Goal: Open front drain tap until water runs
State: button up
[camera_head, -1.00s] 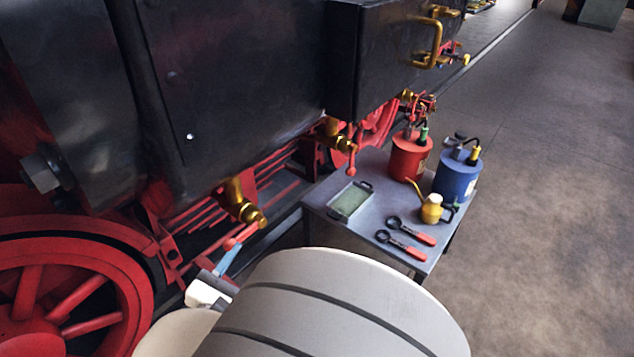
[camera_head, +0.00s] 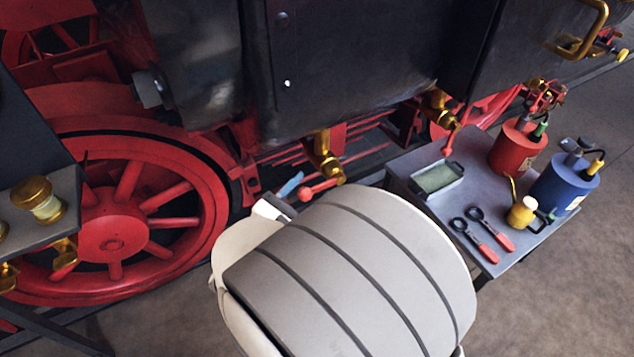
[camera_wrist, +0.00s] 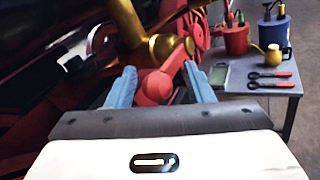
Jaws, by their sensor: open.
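A brass drain tap (camera_head: 326,160) hangs under the dark cylinder casing, with a red ball-ended lever (camera_head: 318,188) at its lower end. My gripper (camera_head: 288,188) is beside this lever, its far side hidden by my arm. In the wrist view, the brass tap (camera_wrist: 163,46) is ahead and the red ball end (camera_wrist: 154,86) lies between the two open blue fingers of my gripper (camera_wrist: 160,72). I cannot tell whether a finger touches it. A second brass tap (camera_head: 438,108) with a red lever (camera_head: 450,140) hangs farther right. No water shows at either tap.
A grey table (camera_head: 480,185) at right carries a tray (camera_head: 438,178), red can (camera_head: 515,148), blue can (camera_head: 563,185), yellow oiler (camera_head: 521,213) and two red-handled wrenches (camera_head: 485,232). A red wheel (camera_head: 165,195) and a stand with a brass jar (camera_head: 38,198) are at left.

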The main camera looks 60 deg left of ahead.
jog(key=shift+s, duration=0.2)
jog(key=shift+c, duration=0.5)
jog(key=shift+r, duration=0.1)
grip_shut()
jog(key=shift+s, duration=0.1)
